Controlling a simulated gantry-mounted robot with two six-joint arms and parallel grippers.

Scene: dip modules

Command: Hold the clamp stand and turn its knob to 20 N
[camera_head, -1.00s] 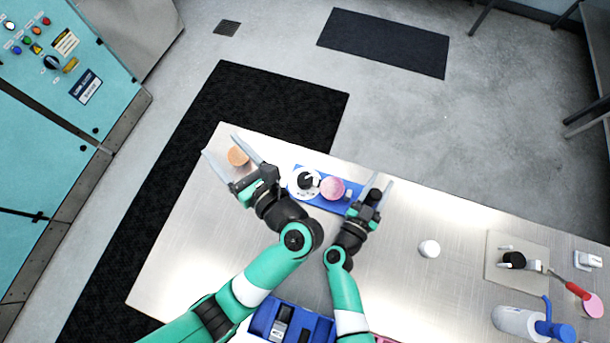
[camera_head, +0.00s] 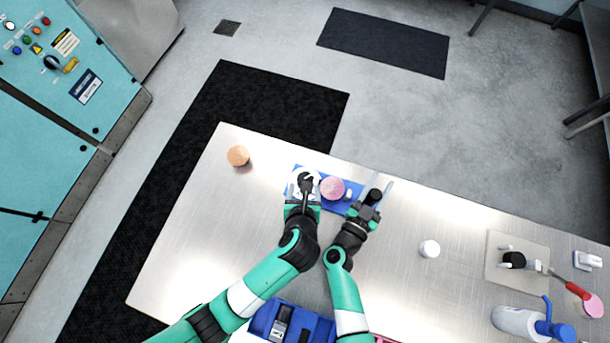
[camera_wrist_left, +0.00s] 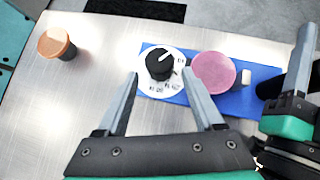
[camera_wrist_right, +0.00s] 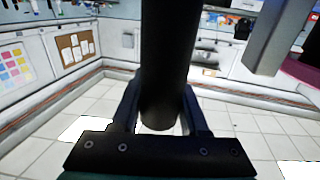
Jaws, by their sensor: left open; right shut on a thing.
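The clamp stand has a blue base (camera_head: 313,168) with a white dial (camera_wrist_left: 148,85) and a black knob (camera_wrist_left: 159,62) at its left end. A white pointer line on the knob faces up and right in the left wrist view; the dial's numbers are too small to read surely. A pink round piece (camera_wrist_left: 213,73) sits beside the dial. My left gripper (camera_wrist_left: 160,78) is open, its fingertips either side of the knob in that view; contact is unclear. My right gripper (camera_head: 379,186) is shut on the stand's black post (camera_wrist_right: 166,60) at the base's right end.
An orange-topped round container (camera_head: 238,155) stands to the left on the metal table (camera_head: 200,230). A blue bin (camera_head: 262,318) lies at the front.

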